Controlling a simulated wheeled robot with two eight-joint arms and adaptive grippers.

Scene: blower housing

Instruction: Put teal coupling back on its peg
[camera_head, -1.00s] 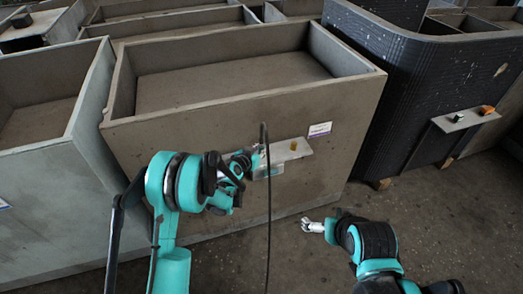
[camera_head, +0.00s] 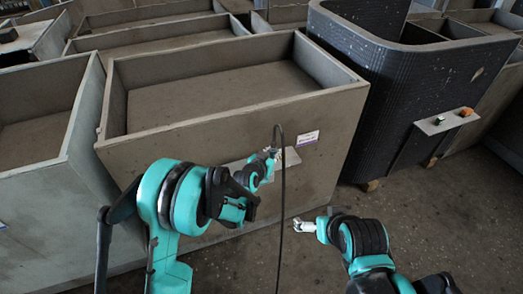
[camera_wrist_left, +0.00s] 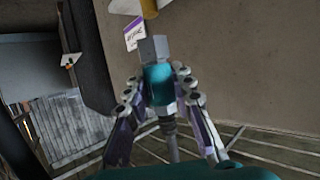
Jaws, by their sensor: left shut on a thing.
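My left gripper (camera_head: 268,157) is in front of the small grey shelf (camera_head: 292,158) on the brown bin's front wall. In the left wrist view, my left gripper (camera_wrist_left: 160,92) is shut on the teal coupling (camera_wrist_left: 158,85), held between the two fingers. A grey block-like end (camera_wrist_left: 154,48) stands above the teal part. A yellowish peg-like piece (camera_wrist_left: 149,8) shows at the top edge of that view, apart from the coupling. In the head view the arm and gripper hide the peg. My right gripper (camera_head: 302,225) is low above the floor, too small to judge.
The large brown bin (camera_head: 225,125) fills the middle, with a white label (camera_head: 307,138) on its front. A dark ribbed bin (camera_head: 385,85) stands right, near a second shelf (camera_head: 447,121) with an orange piece (camera_head: 465,112). A dark cable hangs ahead. Floor is open at right.

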